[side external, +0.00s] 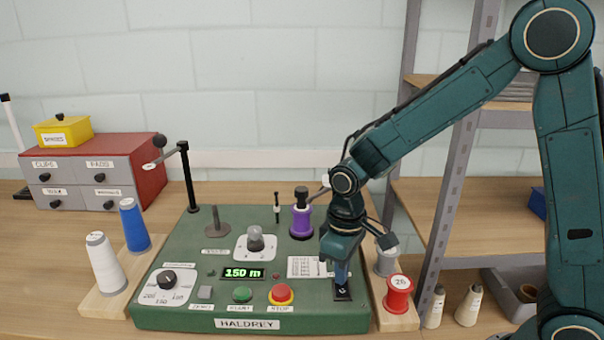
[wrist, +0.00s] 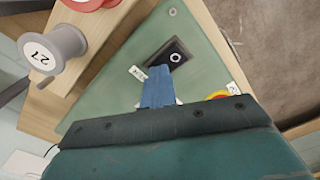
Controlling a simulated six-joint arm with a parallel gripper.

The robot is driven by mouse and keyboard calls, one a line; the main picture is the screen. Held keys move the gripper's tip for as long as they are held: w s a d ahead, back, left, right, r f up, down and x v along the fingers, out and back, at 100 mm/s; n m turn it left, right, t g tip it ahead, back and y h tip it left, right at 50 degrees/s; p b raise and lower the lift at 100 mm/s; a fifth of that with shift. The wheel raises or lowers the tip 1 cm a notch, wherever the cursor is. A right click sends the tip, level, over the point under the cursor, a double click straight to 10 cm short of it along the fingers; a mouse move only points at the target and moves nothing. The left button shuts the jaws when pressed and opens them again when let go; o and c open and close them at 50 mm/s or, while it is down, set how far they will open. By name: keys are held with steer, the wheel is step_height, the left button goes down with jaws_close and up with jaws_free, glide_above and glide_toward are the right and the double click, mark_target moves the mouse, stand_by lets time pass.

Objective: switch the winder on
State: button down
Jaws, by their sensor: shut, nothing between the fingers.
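The winder (side external: 185,258) is a green box labelled HALDREY with a sloping control panel. Its power switch (side external: 343,294) is a black rocker in a dark plate at the panel's right front corner. My gripper (side external: 341,281) is shut and empty, pointing down at the switch and partly covering it. In the wrist view the switch (wrist: 177,57) shows a white ring mark, and the blue fingertips (wrist: 160,70) overlap its near end. I cannot tell whether they touch it. The display (side external: 242,273) is lit and reads 150 m.
The panel also carries a dial (side external: 167,278), a green start button (side external: 242,294) and a red stop button (side external: 281,294). A purple spool (side external: 302,222) stands at the back. A red spool (side external: 398,292) and a grey spool (side external: 386,262) stand close right of the switch.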

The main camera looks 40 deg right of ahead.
steer(key=shift+r, duration=3.45)
steer(key=s+d+r+m+t, duration=0.1)
steer(key=s+d+r+t, duration=0.1)
steer(key=s+r, duration=0.3)
steer(key=s+d+r+m+t, duration=0.2)
steer(key=s+d+r+t, duration=0.1)
steer(key=s, duration=0.9)
steer(key=shift+d+r+t, duration=0.3)
steer(key=shift+d+r, duration=0.55)
steer(key=shift+r, duration=0.1)
